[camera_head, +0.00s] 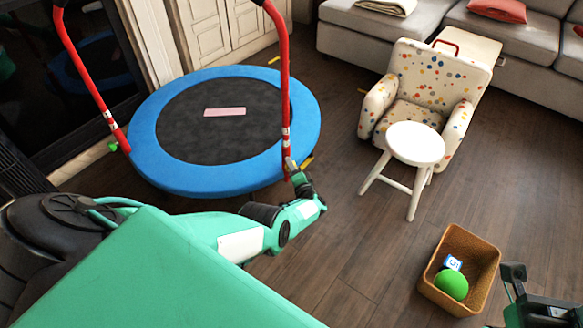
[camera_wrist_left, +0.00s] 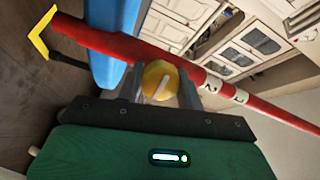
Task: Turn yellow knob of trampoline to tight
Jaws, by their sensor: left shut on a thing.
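The trampoline has a blue padded rim (camera_head: 305,115), a dark mat and a red handle frame (camera_head: 283,75). My left gripper (camera_head: 293,168) is at the lower part of the frame's right post. The left wrist view shows the yellow knob (camera_wrist_left: 160,77), with a pale raised bar, on the red post (camera_wrist_left: 110,43). The fingers of my left gripper (camera_wrist_left: 161,92) stand on both sides of the knob and are shut on it. In the head view the gripper hides the knob. My right gripper (camera_head: 513,275) is partly in view at the lower right, apart from the trampoline; its opening is unclear.
A green knob (camera_head: 113,147) is on the left post. A white stool (camera_head: 416,143) stands before a dotted armchair (camera_head: 428,65). A basket (camera_head: 488,262) holds a green ball (camera_head: 451,284) and a small block. Open floor lies between trampoline and stool.

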